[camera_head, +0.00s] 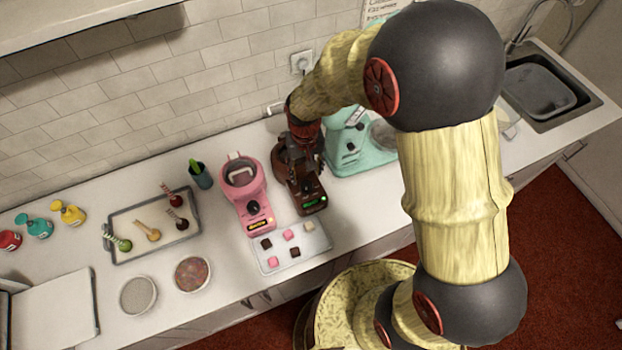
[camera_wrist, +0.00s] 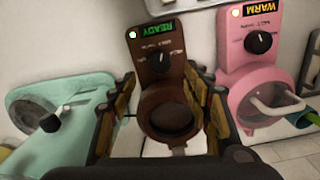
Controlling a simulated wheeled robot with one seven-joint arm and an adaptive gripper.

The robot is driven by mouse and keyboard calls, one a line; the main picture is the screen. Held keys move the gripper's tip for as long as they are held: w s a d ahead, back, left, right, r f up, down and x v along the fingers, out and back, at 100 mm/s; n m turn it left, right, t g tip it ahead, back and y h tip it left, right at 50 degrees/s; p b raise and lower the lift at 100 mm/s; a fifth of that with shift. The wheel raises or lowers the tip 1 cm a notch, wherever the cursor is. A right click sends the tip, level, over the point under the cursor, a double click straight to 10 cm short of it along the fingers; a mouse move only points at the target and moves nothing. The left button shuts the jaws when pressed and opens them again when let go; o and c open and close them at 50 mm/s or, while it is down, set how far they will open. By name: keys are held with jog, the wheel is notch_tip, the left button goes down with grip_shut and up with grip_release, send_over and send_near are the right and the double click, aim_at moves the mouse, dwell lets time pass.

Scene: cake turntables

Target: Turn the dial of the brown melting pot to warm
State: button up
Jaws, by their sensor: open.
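The brown melting pot (camera_head: 312,198) stands on the counter between the pink melting pot (camera_head: 248,205) and a mint-green mixer (camera_head: 347,152). In the head view my gripper (camera_head: 304,140) hangs over the back of the brown pot.
The pink pot's yellow display (camera_wrist: 263,13) reads WARM. A tray of small sweets (camera_head: 292,247) lies in front of the pots. A sink (camera_head: 550,90) is at right.

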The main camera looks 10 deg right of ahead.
aim_at(307, 185)
notch_tip(307, 185, down, 7)
jog(key=shift+w+f, duration=0.1)
dwell(0.3)
jog(key=shift+c, duration=0.4)
jog(key=c, duration=1.1)
jog(key=shift+n, duration=0.3)
jog(key=n, duration=0.4)
jog(key=shift+n+b, duration=0.3)
jog(key=shift+b, duration=0.05)
jog(key=shift+n, duration=2.2)
